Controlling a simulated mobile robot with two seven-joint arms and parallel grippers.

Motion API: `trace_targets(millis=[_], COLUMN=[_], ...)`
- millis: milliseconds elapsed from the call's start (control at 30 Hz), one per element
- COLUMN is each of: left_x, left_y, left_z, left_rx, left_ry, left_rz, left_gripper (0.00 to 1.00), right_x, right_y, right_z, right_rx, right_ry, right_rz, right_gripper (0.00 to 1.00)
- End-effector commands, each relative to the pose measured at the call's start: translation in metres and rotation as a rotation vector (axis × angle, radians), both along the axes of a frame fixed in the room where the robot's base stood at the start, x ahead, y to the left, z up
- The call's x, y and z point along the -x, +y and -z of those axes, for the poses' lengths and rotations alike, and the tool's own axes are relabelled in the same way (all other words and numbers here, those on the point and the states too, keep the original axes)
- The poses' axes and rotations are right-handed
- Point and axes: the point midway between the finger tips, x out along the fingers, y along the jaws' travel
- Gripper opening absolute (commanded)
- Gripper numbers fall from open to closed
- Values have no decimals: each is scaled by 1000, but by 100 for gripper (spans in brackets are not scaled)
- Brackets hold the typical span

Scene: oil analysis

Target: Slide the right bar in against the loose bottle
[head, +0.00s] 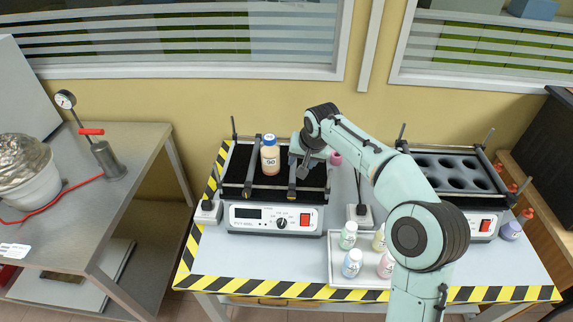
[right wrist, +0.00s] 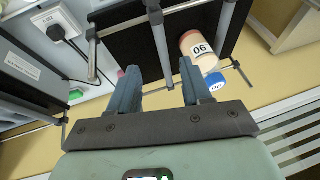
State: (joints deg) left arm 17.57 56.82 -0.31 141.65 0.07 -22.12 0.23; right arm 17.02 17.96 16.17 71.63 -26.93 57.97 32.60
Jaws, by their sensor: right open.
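The loose bottle (head: 270,160), with orange contents, a blue cap and a number label, stands on the black shaker platform; it also shows in the right wrist view (right wrist: 200,48). The right bar (head: 292,184) is a dark grey bar running front to back, right of the bottle with a gap. The left bar (head: 249,176) is close on the bottle's left; I cannot tell if they touch. My right gripper (head: 303,164) is open at the far part of the right bar. In the right wrist view, its fingers (right wrist: 160,70) stand either side of this bar (right wrist: 158,36). My left gripper is out of view.
The shaker's front panel (head: 275,219) faces me. A white tray (head: 346,282) with several small bottles sits at the front, near my right arm. A second shaker with a black holed rack (head: 451,172) is at right. A pink-capped item (head: 335,158) is behind my gripper.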

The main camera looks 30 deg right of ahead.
Motion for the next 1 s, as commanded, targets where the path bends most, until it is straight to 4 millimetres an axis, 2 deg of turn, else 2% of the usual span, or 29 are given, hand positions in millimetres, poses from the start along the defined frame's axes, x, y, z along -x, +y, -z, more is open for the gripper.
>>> trace_targets(millis=[167,700,1000], left_x=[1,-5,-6], left_y=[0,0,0], left_z=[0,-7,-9], left_rx=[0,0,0], left_ry=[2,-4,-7], left_rz=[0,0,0], left_gripper=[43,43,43], right_x=[-4,-47,-56], right_y=[0,-5,-6], right_z=[11,103,122], right_rx=[0,-3,-1], right_ry=[2,2,0], right_rz=[0,0,-1], right_gripper=[48,48,48])
